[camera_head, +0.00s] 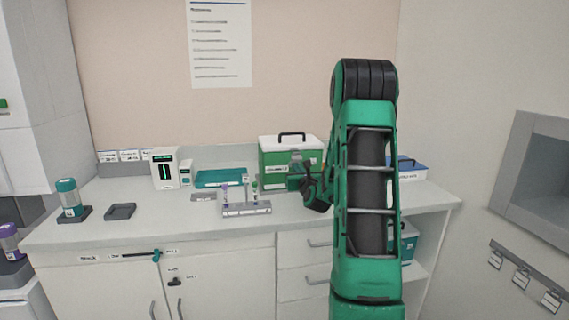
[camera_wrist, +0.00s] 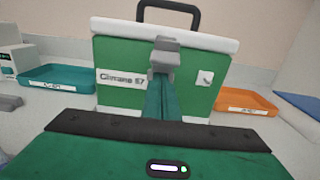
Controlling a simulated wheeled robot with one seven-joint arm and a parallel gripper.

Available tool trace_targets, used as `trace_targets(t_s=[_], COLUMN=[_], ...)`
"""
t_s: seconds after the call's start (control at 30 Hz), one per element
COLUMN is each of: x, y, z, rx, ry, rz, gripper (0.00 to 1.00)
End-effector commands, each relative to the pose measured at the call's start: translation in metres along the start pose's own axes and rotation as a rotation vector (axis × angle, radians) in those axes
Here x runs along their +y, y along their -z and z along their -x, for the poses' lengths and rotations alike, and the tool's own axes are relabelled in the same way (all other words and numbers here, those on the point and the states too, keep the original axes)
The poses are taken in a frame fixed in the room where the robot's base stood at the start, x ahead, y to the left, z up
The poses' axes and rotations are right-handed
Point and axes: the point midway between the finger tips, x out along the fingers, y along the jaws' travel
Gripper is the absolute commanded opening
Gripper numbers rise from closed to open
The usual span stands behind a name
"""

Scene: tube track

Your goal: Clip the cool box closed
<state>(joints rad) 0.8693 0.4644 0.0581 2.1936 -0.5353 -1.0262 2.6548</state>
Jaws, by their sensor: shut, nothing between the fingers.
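The cool box (camera_head: 285,168) is green with a white lid (camera_head: 290,142) and a black carry handle, and stands on the counter left of my arm. In the wrist view its green front (camera_wrist: 190,92) faces me, with a printed label on the left. The white lid (camera_wrist: 110,27) lies flat on the box. A grey clip (camera_wrist: 165,58) sits at the middle of the front, just under the lid edge; whether it is fastened is unclear. My gripper (camera_wrist: 167,80) is shut and empty, its fingers at the clip. Contact with the clip cannot be told.
A teal tray (camera_wrist: 55,78) stands left of the box and an orange tray (camera_wrist: 240,102) right of it. A metal rack with tubes (camera_head: 245,209) stands on the counter in front of the box. A blue-and-white box (camera_head: 410,169) is behind my arm.

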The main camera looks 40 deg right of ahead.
Motion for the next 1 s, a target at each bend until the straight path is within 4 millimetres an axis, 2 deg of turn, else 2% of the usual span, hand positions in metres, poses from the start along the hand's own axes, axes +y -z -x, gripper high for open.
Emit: trace_targets(t_s=[0.37,1.0], x=[-0.001,-0.001], y=[-0.003,-0.003], z=[0.005,0.059], rx=[0.000,0.001], ry=[0.001,0.002], rz=[0.000,-0.001], gripper=[0.00,0.00])
